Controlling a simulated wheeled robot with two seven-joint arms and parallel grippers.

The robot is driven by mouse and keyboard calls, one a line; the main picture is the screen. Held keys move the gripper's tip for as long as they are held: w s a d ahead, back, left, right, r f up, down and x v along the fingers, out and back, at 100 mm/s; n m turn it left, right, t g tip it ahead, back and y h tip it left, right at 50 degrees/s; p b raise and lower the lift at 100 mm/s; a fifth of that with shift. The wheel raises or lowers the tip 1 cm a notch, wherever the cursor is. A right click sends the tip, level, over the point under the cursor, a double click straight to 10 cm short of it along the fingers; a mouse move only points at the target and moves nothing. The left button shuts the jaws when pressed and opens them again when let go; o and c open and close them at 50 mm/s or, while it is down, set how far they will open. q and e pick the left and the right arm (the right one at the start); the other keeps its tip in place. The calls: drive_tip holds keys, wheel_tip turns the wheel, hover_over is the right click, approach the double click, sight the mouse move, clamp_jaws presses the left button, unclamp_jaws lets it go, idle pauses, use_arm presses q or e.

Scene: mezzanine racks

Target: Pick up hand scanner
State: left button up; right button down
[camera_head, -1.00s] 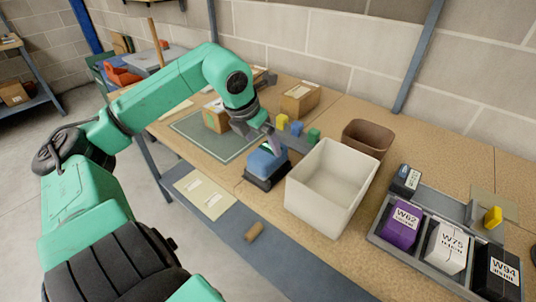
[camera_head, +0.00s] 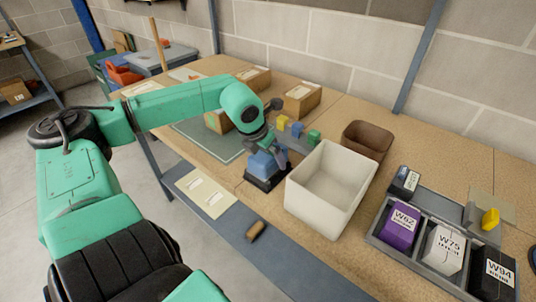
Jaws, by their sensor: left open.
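A blue block-like object, which seems to be the hand scanner (camera_head: 263,164), sits in a black holder (camera_head: 268,183) on the bench, left of the white bin. Its shape is partly hidden by my gripper. My left gripper (camera_head: 270,152) is open and points down at the top of the blue object. I cannot tell whether the fingers touch it or are just above it. My right gripper is not in view.
A white bin (camera_head: 326,205) stands close to the right of the holder, with a brown bin (camera_head: 364,142) behind it. Small coloured blocks (camera_head: 297,130) and cardboard boxes (camera_head: 301,98) stand behind. A grey divided tray (camera_head: 407,247) with labelled packs is at the right.

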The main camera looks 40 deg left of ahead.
use_arm(q)
drive_tip(key=shift+f, duration=0.15)
drive_tip(key=shift+c, duration=0.3)
drive_tip(key=c, duration=1.4)
